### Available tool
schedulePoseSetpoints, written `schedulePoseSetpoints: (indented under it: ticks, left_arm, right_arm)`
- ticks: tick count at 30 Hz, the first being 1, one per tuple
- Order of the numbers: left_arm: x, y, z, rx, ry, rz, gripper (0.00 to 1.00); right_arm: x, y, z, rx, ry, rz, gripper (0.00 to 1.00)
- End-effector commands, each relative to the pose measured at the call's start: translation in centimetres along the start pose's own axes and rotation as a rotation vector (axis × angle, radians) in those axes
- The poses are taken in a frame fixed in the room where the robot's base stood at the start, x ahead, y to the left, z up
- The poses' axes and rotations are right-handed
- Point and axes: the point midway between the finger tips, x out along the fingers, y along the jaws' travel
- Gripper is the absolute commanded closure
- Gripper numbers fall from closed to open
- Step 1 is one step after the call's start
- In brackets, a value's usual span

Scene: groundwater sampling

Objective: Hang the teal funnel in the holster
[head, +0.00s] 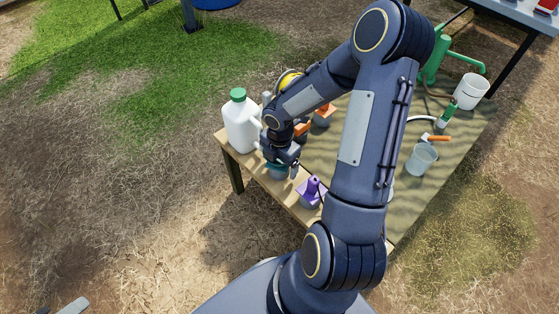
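I cannot make out the holster for certain; orange parts (301,130) beside my wrist are partly covered by the arm.
A white jug (240,125) with a green cap stands left of the gripper. A purple spouted piece (310,191) stands to the right. A clear beaker (421,159), a white bucket (470,91) and a green pump (437,55) are farther right. My arm blocks the table's middle (329,155).

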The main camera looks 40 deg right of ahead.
Motion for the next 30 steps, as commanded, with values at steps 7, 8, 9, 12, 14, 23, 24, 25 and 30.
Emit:
schedulePoseSetpoints:
  ticks: [7, 8, 9, 12, 14, 23, 24, 25, 30]
  left_arm:
    - [0.0, 0.0, 0.0, 0.000, 0.000, 0.000, 0.64]
    - [0.0, 0.0, 0.0, 0.000, 0.000, 0.000, 0.64]
    - [-0.1, 0.0, 0.0, 0.000, 0.000, 0.000, 0.64]
    - [-0.5, 0.2, -0.2, 0.000, 0.000, 0.000, 0.64]
    - [-0.9, 0.4, -0.5, 0.000, 0.000, 0.000, 0.64]
    - [-3.0, 1.4, -1.5, 0.000, 0.000, 0.000, 0.64]
    - [-3.1, 1.4, -1.6, 0.000, 0.000, 0.000, 0.64]
    - [-3.2, 1.4, -1.6, 0.000, 0.000, 0.000, 0.64]
    - [-3.3, 1.5, -1.6, 0.000, 0.000, 0.000, 0.64]
  right_arm:
    - [0.0, 0.0, 0.0, 0.000, 0.000, -0.001, 0.04]
    - [0.0, 0.0, 0.0, 0.000, 0.000, -0.001, 0.04]
    - [-0.1, 0.0, 0.0, 0.000, 0.000, -0.001, 0.04]
    - [-1.0, 0.0, 0.0, 0.001, -0.001, 0.000, 0.04]
    - [-1.9, 0.0, 0.1, 0.001, -0.002, 0.000, 0.04]
    - [-6.8, 0.0, 0.1, 0.001, -0.002, 0.001, 0.04]
    - [-7.2, 0.0, 0.1, 0.000, -0.002, 0.000, 0.04]
    - [-7.4, 0.0, 0.1, 0.000, -0.001, 0.000, 0.04]
    - [-7.9, 0.0, 0.0, 0.001, 0.000, 0.000, 0.04]
